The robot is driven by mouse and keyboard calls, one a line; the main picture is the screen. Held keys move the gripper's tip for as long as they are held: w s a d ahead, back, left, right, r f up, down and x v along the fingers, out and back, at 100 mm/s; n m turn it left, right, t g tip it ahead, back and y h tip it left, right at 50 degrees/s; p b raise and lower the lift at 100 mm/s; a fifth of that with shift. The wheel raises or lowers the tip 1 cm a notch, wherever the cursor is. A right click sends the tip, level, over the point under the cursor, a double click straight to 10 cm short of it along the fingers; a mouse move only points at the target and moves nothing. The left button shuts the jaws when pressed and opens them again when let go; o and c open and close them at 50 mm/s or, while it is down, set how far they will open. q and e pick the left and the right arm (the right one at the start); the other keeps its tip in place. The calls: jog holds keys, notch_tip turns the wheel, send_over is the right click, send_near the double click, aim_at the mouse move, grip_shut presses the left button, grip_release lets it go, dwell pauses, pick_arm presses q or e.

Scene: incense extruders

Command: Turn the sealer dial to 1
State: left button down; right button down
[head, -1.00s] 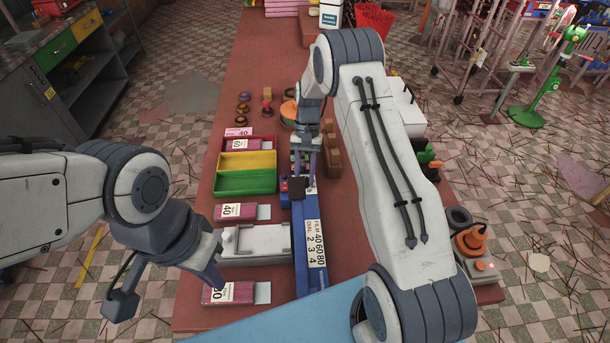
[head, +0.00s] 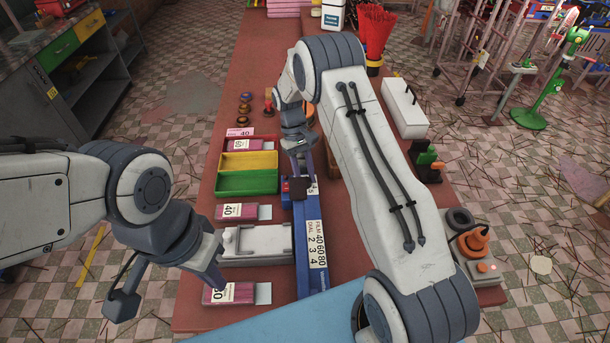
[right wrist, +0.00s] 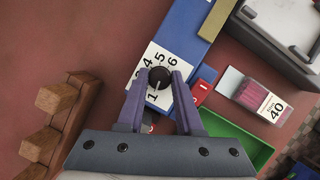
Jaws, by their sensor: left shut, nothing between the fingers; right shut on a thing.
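The sealer is a long blue bar (head: 310,280) with a film and dial label, lying lengthwise on the table. In the right wrist view its black dial (right wrist: 159,77) sits on a white plate with numbers around it. The dial's pale mark appears to point toward the 1, though it is small. My right gripper (right wrist: 158,80) is shut on the dial, one finger on each side. In the head view the right gripper (head: 300,167) is over the sealer's far part and hides the dial. My left gripper (head: 213,280) is shut and empty above the nearest pink pack (head: 232,294).
Left of the sealer are a white tray (head: 228,258), another pink pack (head: 232,211) and green (head: 247,184) and yellow (head: 240,160) bins. A wooden rack (right wrist: 58,125) stands close beside my right gripper. A white box (head: 405,108) is at the right edge.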

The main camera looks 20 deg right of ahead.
dwell(0.4)
jog(key=c, duration=0.6)
grip_release()
jog(key=shift+o, duration=0.2)
jog(key=shift+r, duration=0.1)
jog(key=b+v, duration=0.2)
jog(key=v, duration=0.8)
jog(key=shift+r, duration=0.2)
